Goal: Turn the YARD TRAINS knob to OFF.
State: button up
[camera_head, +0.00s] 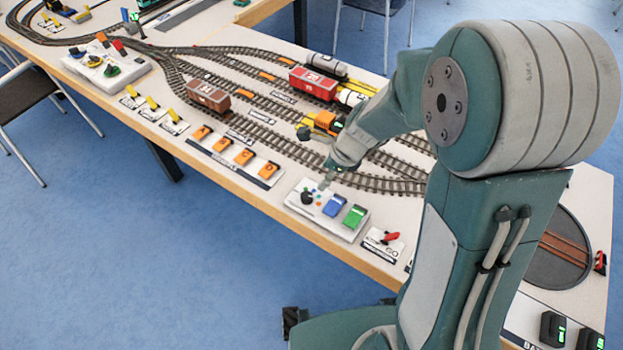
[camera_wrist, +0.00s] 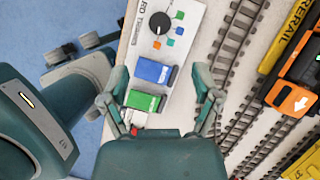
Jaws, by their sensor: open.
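The YARD TRAINS panel (camera_head: 322,221) is a pale box near the table's front edge; its label is partly cut off in the wrist view. The round black knob (camera_wrist: 160,23) sits near the top of that view, with small orange, teal and blue marks beside it. It also shows in the head view (camera_head: 306,197). Its pointer is too small to read with certainty. A blue rocker (camera_wrist: 152,71) and a green rocker (camera_wrist: 145,101) lie on the same panel. My gripper (camera_wrist: 161,75) is open and empty; its fingers appear either side of the rockers, apart from the knob.
A red lever (camera_head: 390,238) is to the panel's right. Orange switches (camera_head: 244,157) are to its left. Open blue floor lies in front of the table.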

aim_at(307, 195)
jog(key=x, duration=1.1)
jog(key=shift+f, duration=0.1)
grip_shut()
